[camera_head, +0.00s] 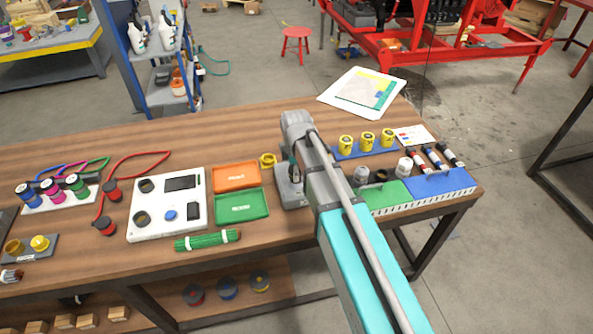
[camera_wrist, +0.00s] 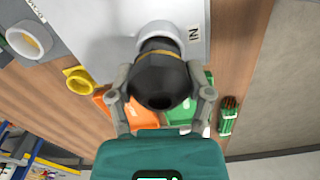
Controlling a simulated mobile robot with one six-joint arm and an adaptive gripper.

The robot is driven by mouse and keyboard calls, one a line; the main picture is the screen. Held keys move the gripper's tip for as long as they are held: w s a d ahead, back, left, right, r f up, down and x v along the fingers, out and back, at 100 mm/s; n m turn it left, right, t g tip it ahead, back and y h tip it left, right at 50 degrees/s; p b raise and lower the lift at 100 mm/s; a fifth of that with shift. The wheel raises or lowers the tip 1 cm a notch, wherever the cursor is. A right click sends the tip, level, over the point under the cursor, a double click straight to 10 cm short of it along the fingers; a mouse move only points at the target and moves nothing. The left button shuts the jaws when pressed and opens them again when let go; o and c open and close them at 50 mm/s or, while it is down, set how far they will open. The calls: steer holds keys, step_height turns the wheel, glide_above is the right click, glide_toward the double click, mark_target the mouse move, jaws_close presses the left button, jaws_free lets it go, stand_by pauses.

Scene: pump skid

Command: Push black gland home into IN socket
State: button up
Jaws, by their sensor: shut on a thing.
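My gripper (camera_wrist: 159,74) is shut on the black gland (camera_wrist: 160,82), with one finger on each side of it. The gland's far end, with a thin yellowish ring, meets the white IN socket (camera_wrist: 157,30) on the pale panel. The black "IN" label (camera_wrist: 194,34) is just right of the socket. The gland looks lined up with the socket, but how deep it sits is hidden by its own body. In the head view my arm covers the gripper and gland.
A second white socket (camera_wrist: 28,40) is on the left, near a yellow part (camera_wrist: 78,80). An orange tray (camera_head: 237,177) and a green tray (camera_head: 240,207) lie on the bench, with a green bundle (camera_head: 208,241) in front. A yellow gland row (camera_head: 367,141) stands right of my arm.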

steer(key=shift+f+b, duration=0.7)
steer(key=shift+f, duration=0.05)
stand_by(0.4)
steer(key=o, duration=1.3)
steer(key=shift+r, duration=0.2)
